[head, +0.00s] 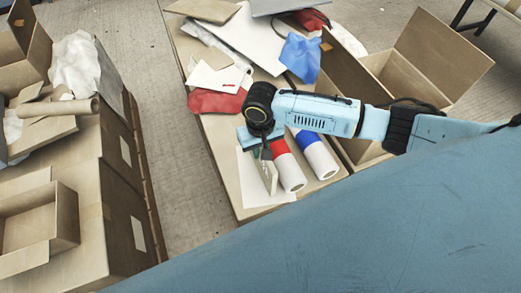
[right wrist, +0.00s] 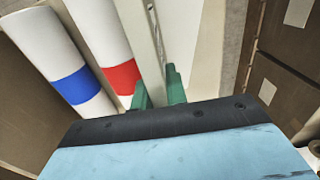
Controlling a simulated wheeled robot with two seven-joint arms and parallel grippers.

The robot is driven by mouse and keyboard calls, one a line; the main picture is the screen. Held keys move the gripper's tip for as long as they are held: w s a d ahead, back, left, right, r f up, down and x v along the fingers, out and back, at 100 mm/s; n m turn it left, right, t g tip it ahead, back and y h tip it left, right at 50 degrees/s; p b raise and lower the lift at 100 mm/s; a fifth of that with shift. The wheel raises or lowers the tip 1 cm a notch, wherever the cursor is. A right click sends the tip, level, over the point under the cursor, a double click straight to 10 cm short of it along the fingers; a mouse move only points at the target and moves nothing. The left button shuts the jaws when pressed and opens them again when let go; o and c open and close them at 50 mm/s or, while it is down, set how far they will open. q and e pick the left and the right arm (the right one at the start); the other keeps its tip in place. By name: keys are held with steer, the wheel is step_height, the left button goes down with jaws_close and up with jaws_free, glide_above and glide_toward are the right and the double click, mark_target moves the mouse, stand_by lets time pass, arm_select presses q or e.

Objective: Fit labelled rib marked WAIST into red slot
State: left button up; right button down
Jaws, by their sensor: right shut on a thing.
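My right gripper (head: 265,152) reaches in from the right over the work table and points down. It is shut on a thin, pale, flat strip (head: 269,178), likely the rib. In the right wrist view the strip (right wrist: 146,38) stands edge-on between the green fingertips (right wrist: 160,92). No WAIST lettering can be read on it. Just beside the strip lies a white cylinder with a red band (head: 290,172). Next to that is a white cylinder with a blue band (head: 317,158). I cannot make out a red slot. My left gripper is not in view.
Work table (head: 225,165) carries a red cloth (head: 214,102), a white sheet with a red mark (head: 215,78), and a blue cloth (head: 300,56). An open cardboard box (head: 395,75) stands right. More boxes (head: 90,220) stand left across a floor gap (head: 165,130).

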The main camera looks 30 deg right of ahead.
stand_by(0.3)
steer(key=c, duration=1.4)
jaws_free()
steer(key=shift+f, duration=0.15)
